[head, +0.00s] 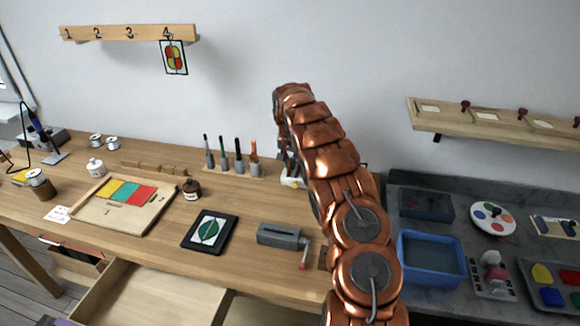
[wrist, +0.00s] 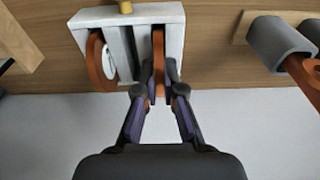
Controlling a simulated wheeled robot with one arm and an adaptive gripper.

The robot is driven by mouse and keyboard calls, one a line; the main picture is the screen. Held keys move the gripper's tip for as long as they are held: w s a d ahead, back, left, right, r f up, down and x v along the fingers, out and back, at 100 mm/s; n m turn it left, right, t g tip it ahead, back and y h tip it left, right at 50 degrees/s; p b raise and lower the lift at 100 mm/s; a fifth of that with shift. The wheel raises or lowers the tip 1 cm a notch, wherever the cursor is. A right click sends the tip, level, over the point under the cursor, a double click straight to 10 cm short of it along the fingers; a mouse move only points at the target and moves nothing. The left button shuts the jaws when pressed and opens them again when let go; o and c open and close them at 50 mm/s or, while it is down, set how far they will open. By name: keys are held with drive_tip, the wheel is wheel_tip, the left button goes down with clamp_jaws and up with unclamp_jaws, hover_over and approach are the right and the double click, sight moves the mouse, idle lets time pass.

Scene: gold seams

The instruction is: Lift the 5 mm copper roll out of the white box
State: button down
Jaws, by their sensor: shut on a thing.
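The white box (wrist: 174,20) stands on the wooden bench in the wrist view, with upright slots. One copper roll (wrist: 158,50) sits in its right slot, seen edge-on. My gripper (wrist: 160,90) is shut on this roll's near edge; the rest of the roll is still between the slot walls. Another, wider copper roll (wrist: 95,62) with a pale core sits in the left slot. No width marks are readable. In the head view my arm covers the gripper and most of the box; a white piece of the box (head: 291,182) shows beside the arm.
A grey holder with an orange-handled tool (wrist: 280,42) stands right of the box in the wrist view. In the head view, a rack of tools (head: 232,170) is just left of my arm, with a small dark bottle (head: 192,190) and a grey crank tool (head: 282,236) nearby.

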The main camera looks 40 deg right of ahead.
drive_tip(key=shift+r+b, duration=0.65)
drive_tip(key=shift+r, duration=0.6)
drive_tip(key=shift+s+a+r, duration=0.15)
drive_tip(key=shift+a+r, duration=0.05)
drive_tip(key=shift+a, duration=0.35)
drive_tip(key=shift+s+a+f+b, duration=0.1)
drive_tip(key=shift+s+a+b, duration=0.15)
drive_tip(key=shift+a, duration=0.25)
drive_tip(key=s+a+r+b, duration=0.1)
drive_tip(key=s+a+b, duration=0.1)
drive_tip(key=a, duration=0.4)
drive_tip(key=s+a+r+b, duration=0.1)
drive_tip(key=s+a+b, duration=0.1)
drive_tip(key=a, duration=0.5)
drive_tip(key=shift+r, duration=0.25)
drive_tip(key=shift+a, duration=0.1)
